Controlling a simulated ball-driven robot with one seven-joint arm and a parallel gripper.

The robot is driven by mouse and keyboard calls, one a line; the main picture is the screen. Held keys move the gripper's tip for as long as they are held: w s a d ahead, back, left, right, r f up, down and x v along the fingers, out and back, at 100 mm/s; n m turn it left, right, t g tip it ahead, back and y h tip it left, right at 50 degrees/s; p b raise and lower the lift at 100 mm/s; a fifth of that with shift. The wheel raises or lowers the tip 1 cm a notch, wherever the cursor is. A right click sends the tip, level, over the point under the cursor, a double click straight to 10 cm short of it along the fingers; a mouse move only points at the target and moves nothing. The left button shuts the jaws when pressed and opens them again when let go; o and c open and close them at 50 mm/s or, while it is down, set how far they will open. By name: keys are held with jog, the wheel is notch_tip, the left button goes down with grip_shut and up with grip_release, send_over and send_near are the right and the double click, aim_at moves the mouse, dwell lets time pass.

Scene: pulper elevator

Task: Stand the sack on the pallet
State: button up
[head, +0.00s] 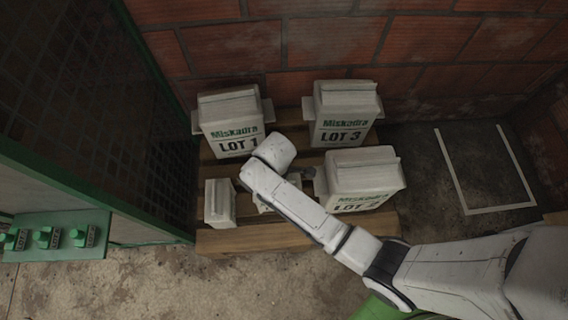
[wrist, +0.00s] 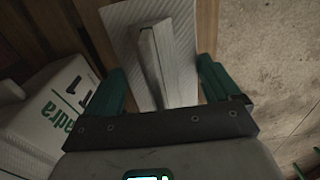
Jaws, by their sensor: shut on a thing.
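My gripper (wrist: 160,88) is shut on a pale sack (wrist: 183,62), with the green fingers on either side of its upright top ridge.
The LOT 1 sack (head: 232,122) and LOT 3 sack (head: 345,113) stand at the back of the pallet by the brick wall (head: 330,42). A green mesh fence (head: 130,110) and a control panel (head: 60,237) are left. Bare floor with a white outline (head: 462,185) lies right.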

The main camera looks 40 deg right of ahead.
jog(key=shift+w+f+b, duration=0.1)
jog(key=shift+f+b, duration=0.9)
jog(key=shift+f, duration=2.95)
jog(key=o, duration=1.8)
notch_tip(320, 180, up, 12)
jog(key=p, duration=0.3)
jog(key=s+d+r+m, duration=0.2)
jog(key=s+r+m, duration=0.1)
jog(key=s, duration=0.2)
jog(key=s+d+r+m, duration=0.3)
jog(key=s+r+m, duration=0.1)
jog(key=s, duration=0.2)
jog(key=s+d+r+m+t, duration=0.1)
jog(key=s+d+r+m, duration=0.1)
jog(key=s+r+m, duration=0.1)
jog(key=shift+s+d+r+m, duration=0.2)
jog(key=shift+s+m, duration=0.1)
jog(key=shift+s, duration=0.4)
jog(key=shift+s+d+r+m, duration=0.1)
jog(key=shift+s+d+m, duration=0.15)
jog(key=shift+s, duration=0.45)
jog(key=shift+c, duration=0.4)
